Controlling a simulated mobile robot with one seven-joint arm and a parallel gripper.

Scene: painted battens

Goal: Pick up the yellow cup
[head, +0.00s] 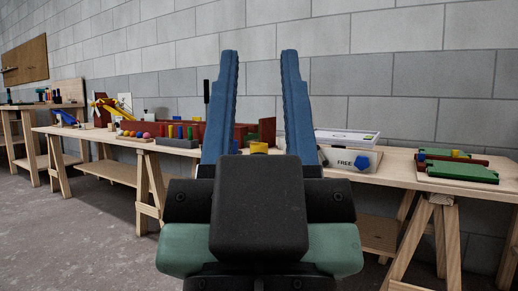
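My gripper (259,54) is in the middle of the view, its two long blue fingers pointing up and held apart. It is open, with nothing between the fingertips. A small yellow object that looks like the yellow cup (259,147) shows between the fingers, on the workbench beyond. My gripper's dark body hides its lower part. The gripper is on the near side of it and does not appear to touch it.
A long wooden workbench (372,182) runs along the block wall. Coloured balls (147,135), coloured pegs on a grey block (178,141), a white box (352,160) and green blocks (456,170) stand on it. Concrete floor (75,235) is clear at left.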

